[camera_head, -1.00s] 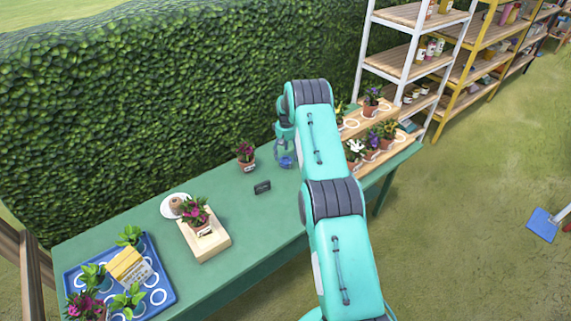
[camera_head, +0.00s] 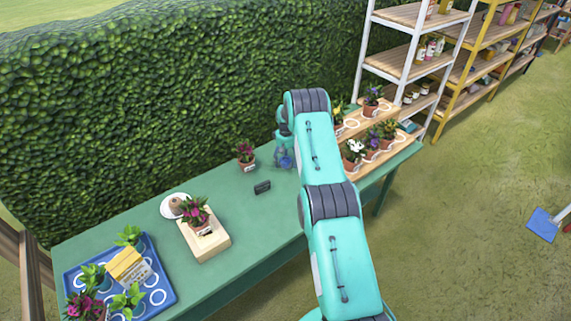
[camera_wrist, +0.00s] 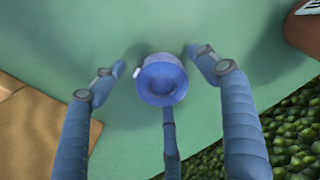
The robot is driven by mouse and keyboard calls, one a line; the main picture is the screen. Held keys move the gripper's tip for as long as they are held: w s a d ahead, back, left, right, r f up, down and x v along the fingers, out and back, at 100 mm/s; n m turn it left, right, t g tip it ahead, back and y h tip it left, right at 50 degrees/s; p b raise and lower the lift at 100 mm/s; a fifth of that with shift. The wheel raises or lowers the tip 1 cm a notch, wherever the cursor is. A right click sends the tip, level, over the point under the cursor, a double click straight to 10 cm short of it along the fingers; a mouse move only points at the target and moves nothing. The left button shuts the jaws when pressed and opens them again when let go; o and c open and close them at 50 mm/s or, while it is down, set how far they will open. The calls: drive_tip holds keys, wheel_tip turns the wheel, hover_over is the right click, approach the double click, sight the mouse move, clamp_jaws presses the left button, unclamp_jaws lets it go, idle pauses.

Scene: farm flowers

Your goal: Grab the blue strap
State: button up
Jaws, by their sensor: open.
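The blue strap (camera_wrist: 162,80) is a small round roll with a hollow middle. In the wrist view it sits on the green table (camera_wrist: 130,130), near the picture's centre. My gripper (camera_wrist: 155,62) is open, with one finger to the left of the strap, one to the right and a third below it in the picture. Gaps show between the side fingers and the strap. In the head view my gripper (camera_head: 284,158) is low over the table (camera_head: 240,222), beside my arm. There I cannot tell the strap apart from the blue fingers.
A potted flower (camera_head: 246,157) and a small dark block (camera_head: 262,187) stand left of my gripper. Wooden stands (camera_head: 357,168) with several pots are at the right. A blue tray (camera_head: 165,297) and a wooden block (camera_head: 219,246) bearing a pot are farther left. A hedge rises behind.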

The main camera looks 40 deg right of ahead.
sight(286, 160)
drive_tip(key=shift+f, duration=0.3)
idle(0.4)
drive_tip(key=c, duration=1.4)
drive_tip(key=shift+r, duration=0.1)
drive_tip(key=shift+r, duration=0.7)
wheel_tip(286, 160, up, 2)
drive_tip(key=shift+r, duration=0.1)
drive_tip(key=s+a, duration=0.2)
drive_tip(key=s, duration=0.2)
drive_tip(key=s+a, duration=0.3)
drive_tip(key=s, duration=0.2)
drive_tip(key=s+a+r+p, duration=0.1)
drive_tip(key=s+a, duration=0.1)
drive_tip(key=s, duration=0.3)
drive_tip(key=shift+a+r, duration=0.1)
drive_tip(key=shift+a, duration=0.2)
